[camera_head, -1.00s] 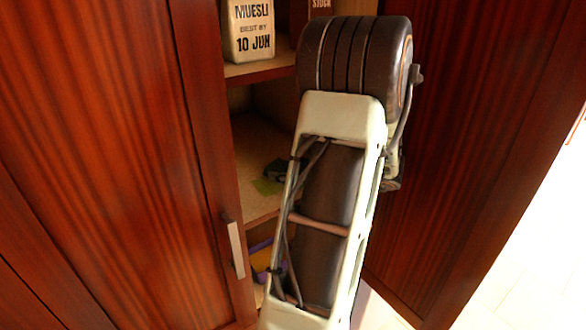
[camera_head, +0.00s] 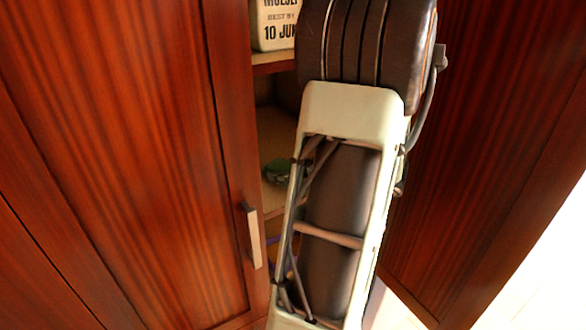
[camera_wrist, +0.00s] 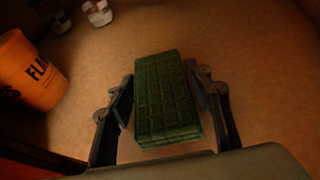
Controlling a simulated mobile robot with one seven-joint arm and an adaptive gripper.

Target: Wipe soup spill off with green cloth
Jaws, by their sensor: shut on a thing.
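The green cloth (camera_wrist: 165,90) is a thick, folded, quilted block in the middle of the wrist view. My gripper (camera_wrist: 163,103) is shut on it, with a finger on each long side. A small green patch, seemingly the cloth (camera_head: 277,170), shows in the head view at the middle shelf, left of my arm. My arm hides most of the cupboard's inside and the gripper there. I cannot make out a soup spill in either current view; the shelf (camera_wrist: 255,75) around the cloth looks plain tan. I cannot tell whether the cloth touches it.
An orange container (camera_wrist: 40,72) stands left of the cloth. Small white containers (camera_wrist: 97,12) stand at the back left. A muesli box (camera_head: 274,27) is on the upper shelf. Open brown doors flank my arm, the left door (camera_head: 120,150) with a metal handle (camera_head: 252,236).

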